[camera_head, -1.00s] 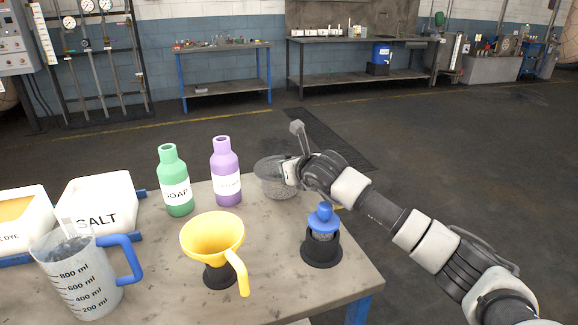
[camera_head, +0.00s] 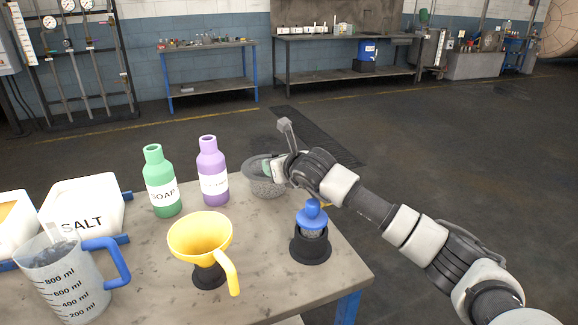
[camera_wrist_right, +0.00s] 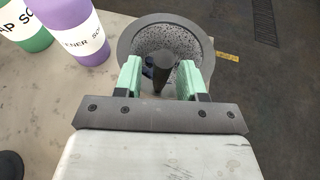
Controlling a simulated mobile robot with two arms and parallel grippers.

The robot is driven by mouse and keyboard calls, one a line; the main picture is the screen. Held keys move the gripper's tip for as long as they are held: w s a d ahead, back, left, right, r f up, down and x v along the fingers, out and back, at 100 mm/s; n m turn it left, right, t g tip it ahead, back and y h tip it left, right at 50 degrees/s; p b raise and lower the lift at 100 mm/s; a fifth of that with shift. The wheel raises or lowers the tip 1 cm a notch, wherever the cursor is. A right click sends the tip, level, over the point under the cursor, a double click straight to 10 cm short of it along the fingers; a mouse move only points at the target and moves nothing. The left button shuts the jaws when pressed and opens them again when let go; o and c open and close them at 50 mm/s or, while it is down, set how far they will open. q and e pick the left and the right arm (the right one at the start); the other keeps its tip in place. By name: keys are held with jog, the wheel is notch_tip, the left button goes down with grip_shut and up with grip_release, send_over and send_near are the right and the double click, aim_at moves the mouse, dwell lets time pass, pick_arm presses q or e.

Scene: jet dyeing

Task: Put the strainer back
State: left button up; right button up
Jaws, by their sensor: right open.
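A blue-topped piece with a grey meshed body (camera_head: 312,215), which looks like the strainer, stands upright in a black round holder (camera_head: 310,250) near the table's right corner. My right gripper (camera_head: 274,170) is at a grey speckled bowl (camera_head: 253,170) at the table's far edge, left of and beyond the blue-topped piece. In the right wrist view my right gripper (camera_wrist_right: 161,76) is open, its green fingers on either side of a dark upright rod (camera_wrist_right: 162,66) in the bowl (camera_wrist_right: 135,40), with gaps visible. The left gripper is not in view.
A yellow funnel (camera_head: 200,238) stands left of the black holder. A purple bottle (camera_head: 212,170), green soap bottle (camera_head: 160,182), salt tub (camera_head: 85,215) and measuring jug (camera_head: 60,280) stand further left. The table front (camera_head: 265,285) is bare.

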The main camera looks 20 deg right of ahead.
jog(key=b+v, duration=0.1)
jog(key=v, duration=1)
jog(key=shift+s, duration=0.3)
jog(key=shift+d, duration=0.1)
